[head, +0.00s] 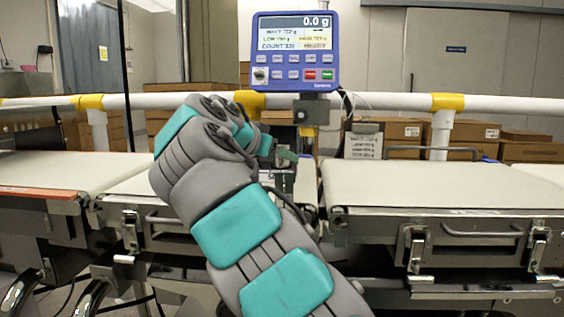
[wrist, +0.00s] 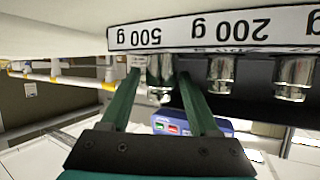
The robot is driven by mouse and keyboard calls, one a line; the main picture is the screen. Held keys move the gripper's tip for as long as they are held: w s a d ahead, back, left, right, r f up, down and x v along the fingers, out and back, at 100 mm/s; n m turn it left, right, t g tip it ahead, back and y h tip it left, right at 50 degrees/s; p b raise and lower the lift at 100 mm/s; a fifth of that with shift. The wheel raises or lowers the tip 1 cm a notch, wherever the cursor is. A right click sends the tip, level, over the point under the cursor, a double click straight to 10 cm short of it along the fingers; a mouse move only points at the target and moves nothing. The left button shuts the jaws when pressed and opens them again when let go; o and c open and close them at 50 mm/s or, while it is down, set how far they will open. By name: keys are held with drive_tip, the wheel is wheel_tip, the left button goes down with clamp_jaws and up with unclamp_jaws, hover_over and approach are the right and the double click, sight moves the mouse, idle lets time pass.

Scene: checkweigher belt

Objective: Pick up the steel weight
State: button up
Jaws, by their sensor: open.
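Shiny steel weights stand in a row in the wrist view, which shows them upside down. One steel weight (wrist: 160,72) is by the 500 g label, another (wrist: 221,72) by the 200 g label, and a third (wrist: 294,75) is at the right. My gripper (wrist: 159,78) is open, its green fingers on either side of the weight by the 500 g label. I cannot tell whether they touch it. In the head view my gripper (head: 286,155) is mostly hidden behind my arm, and I cannot make out the weights there.
A white label strip (wrist: 215,30) runs along the weights. In the head view, a blue display (head: 295,50) reading 0.0 g stands above the line. A right belt (head: 440,185) and a left belt (head: 60,172) look clear. A white rail (head: 385,101) runs behind, with cardboard boxes (head: 400,130) beyond.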

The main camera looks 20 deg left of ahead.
drive_tip(key=shift+x, duration=0.8)
clamp_jaws()
